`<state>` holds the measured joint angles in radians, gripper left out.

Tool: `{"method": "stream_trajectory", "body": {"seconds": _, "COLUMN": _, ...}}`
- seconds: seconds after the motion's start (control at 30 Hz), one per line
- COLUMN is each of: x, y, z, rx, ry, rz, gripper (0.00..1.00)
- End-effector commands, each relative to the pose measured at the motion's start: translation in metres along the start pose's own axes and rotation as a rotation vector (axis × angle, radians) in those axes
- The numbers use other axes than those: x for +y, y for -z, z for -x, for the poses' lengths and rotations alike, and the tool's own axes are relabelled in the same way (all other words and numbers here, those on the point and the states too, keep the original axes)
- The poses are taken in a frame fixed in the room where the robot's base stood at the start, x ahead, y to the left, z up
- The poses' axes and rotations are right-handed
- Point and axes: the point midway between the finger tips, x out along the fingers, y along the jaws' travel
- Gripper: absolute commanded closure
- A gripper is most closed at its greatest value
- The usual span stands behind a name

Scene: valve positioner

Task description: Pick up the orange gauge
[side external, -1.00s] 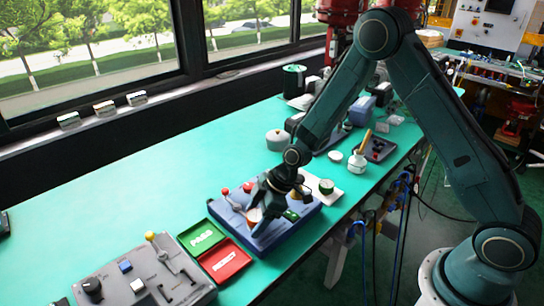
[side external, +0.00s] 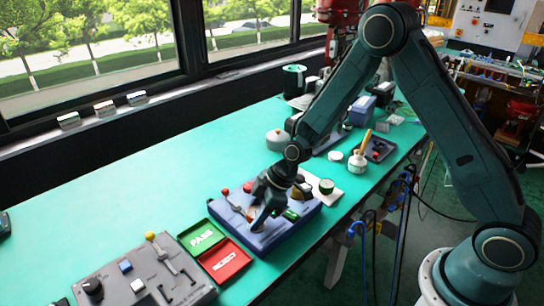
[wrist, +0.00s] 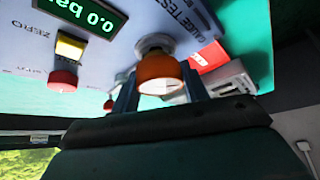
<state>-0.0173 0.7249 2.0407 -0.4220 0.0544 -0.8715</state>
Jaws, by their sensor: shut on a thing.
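The orange gauge (wrist: 160,70) is between the fingers of my gripper (wrist: 161,88) in the wrist view, with a pale fitting (wrist: 155,43) just beyond it on the gauge tester. My gripper is shut on the gauge. In the side view my gripper (side external: 257,219) points down at the blue-grey gauge tester (side external: 285,232), and its fingers hide most of the gauge. I cannot tell whether the gauge is still seated in the fitting.
The tester carries a red-knobbed lever (side external: 231,200), a display reading 0.0 (wrist: 88,14), a yellow button (wrist: 70,46) and a red button (wrist: 62,80). Green PASS (side external: 202,237) and red REJECT (side external: 224,260) trays lie left, beside a grey control panel (side external: 140,278).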

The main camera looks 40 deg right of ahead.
Motion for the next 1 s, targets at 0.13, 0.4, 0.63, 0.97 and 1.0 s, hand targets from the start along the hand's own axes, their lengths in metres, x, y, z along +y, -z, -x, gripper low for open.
{"method": "stream_trajectory", "body": {"seconds": 0.13, "x": 0.000, "y": 0.008, "z": 0.014, "rx": 0.002, "ry": -0.002, "rz": 0.002, "gripper": 0.81}}
{"method": "stream_trajectory", "body": {"seconds": 0.4, "x": 0.001, "y": 0.030, "z": 0.051, "rx": 0.004, "ry": -0.004, "rz": 0.003, "gripper": 0.81}}
{"method": "stream_trajectory", "body": {"seconds": 0.63, "x": 0.001, "y": 0.054, "z": 0.093, "rx": 0.004, "ry": -0.004, "rz": 0.004, "gripper": 0.81}}
{"method": "stream_trajectory", "body": {"seconds": 0.97, "x": 0.000, "y": 0.084, "z": 0.145, "rx": 0.002, "ry": -0.003, "rz": 0.002, "gripper": 0.81}}
{"method": "stream_trajectory", "body": {"seconds": 1.0, "x": 0.000, "y": 0.086, "z": 0.149, "rx": 0.002, "ry": -0.003, "rz": 0.002, "gripper": 0.81}}
